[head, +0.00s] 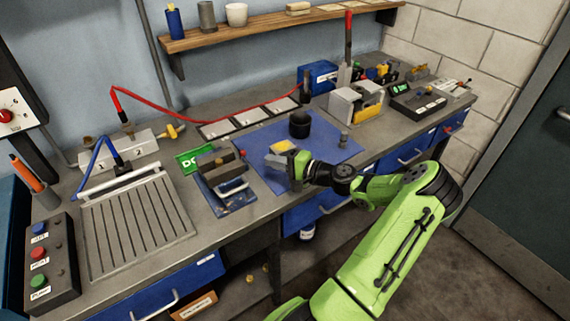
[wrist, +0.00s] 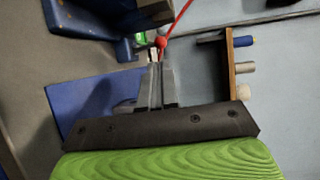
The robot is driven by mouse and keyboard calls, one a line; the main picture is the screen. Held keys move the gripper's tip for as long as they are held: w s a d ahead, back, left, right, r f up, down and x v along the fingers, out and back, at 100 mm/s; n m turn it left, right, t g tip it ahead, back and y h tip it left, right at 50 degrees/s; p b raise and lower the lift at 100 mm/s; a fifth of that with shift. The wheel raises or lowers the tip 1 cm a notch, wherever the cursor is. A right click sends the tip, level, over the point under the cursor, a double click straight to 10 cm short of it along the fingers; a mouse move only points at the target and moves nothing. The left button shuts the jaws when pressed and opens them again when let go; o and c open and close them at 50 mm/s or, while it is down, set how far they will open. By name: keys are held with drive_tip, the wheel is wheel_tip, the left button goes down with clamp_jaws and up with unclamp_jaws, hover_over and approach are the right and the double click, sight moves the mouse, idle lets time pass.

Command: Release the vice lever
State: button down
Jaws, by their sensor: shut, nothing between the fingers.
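A grey vice (head: 355,105) with a yellow block between its jaws stands on the bench in the head view. A tall lever (head: 348,45) with a red grip and a metal shaft stands upright behind it. My gripper (head: 295,168) is low over the blue mat, to the left of and nearer than the vice, well apart from the lever. In the wrist view my gripper (wrist: 156,75) is shut, with nothing between its fingers. The vice and lever cannot be made out in the wrist view.
A blue-based fixture (head: 222,182) stands just left of my gripper. A black cylinder (head: 299,124) and a small metal post (head: 343,139) stand on the blue mat (head: 265,140). A red hose (head: 200,123) runs along the back. A wooden shelf (head: 270,27) hangs above.

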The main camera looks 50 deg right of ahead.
sight(245, 153)
drive_tip(key=x, duration=0.7)
drive_tip(key=shift+r, duration=0.15)
